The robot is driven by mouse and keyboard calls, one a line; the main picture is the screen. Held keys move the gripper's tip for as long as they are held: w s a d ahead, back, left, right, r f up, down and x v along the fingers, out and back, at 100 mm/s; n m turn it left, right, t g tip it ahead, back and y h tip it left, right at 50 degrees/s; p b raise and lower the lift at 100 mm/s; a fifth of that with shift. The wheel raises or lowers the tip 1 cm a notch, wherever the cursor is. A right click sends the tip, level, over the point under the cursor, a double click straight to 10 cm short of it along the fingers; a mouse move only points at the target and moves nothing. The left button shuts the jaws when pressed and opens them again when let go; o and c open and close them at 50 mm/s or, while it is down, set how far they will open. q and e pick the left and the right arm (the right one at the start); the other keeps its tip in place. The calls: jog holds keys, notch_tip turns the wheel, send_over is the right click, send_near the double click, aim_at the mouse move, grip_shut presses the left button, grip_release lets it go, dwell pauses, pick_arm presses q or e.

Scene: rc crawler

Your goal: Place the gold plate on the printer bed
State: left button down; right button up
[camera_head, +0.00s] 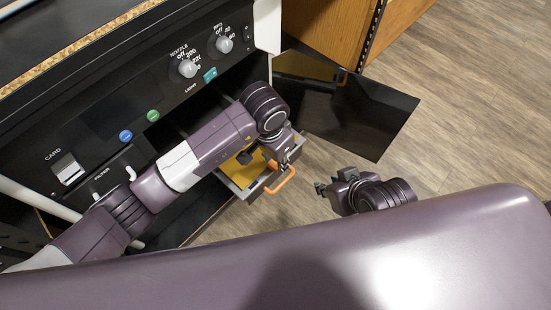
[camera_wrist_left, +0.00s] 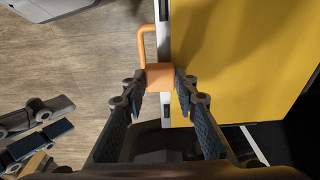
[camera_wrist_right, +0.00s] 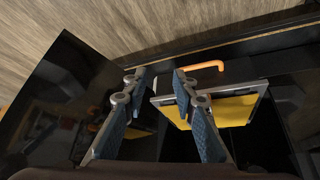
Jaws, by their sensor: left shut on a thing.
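The gold plate (camera_head: 240,172) is a flat yellow sheet at the front of the black printer, inside a grey-edged bed (camera_head: 237,187). It fills the right side of the left wrist view (camera_wrist_left: 235,60) and shows partly in the right wrist view (camera_wrist_right: 236,109). An orange handle (camera_head: 283,181) sticks out at its front edge. My left gripper (camera_head: 268,160) is shut on the orange block (camera_wrist_left: 160,77) at the handle's base. My right gripper (camera_head: 333,181) is open and empty, right of the handle and apart from it. My left arm hides part of the plate.
The printer's dark door (camera_head: 350,110) stands open to the right of the bed. The control panel (camera_head: 130,110) with knobs and buttons is behind my left arm. A wooden cabinet (camera_head: 330,25) stands at the back. The wood floor (camera_head: 470,100) at right is clear.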

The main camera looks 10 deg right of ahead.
pick_arm(q)
jog(key=shift+f, duration=0.2)
pick_arm(e)
jog(key=shift+w+a+r+t, duration=0.2)
jog(key=shift+w+t, duration=0.05)
jog(key=shift+w, duration=0.25)
jog(key=shift+w+a+r+t, duration=0.2)
jog(key=shift+w+t, duration=0.05)
jog(key=shift+w, duration=0.25)
jog(key=shift+w+r, duration=0.15)
jog(key=shift+w, duration=0.05)
pick_arm(q)
jog(key=shift+b, duration=0.3)
pick_arm(e)
jog(key=shift+w+a, duration=0.1)
jog(key=shift+w, duration=0.05)
pick_arm(q)
jog(key=shift+f, duration=0.1)
pick_arm(e)
jog(key=shift+w+a+r+t, duration=0.1)
jog(key=shift+w+r+t, duration=0.1)
jog(key=shift+w+t, duration=0.1)
pick_arm(q)
jog(key=c, duration=1.5)
grip_release()
jog(key=shift+o, duration=0.2)
notch_tip(320, 180, up, 12)
jog(key=s+a, duration=0.1)
jog(key=shift+a+f, duration=0.1)
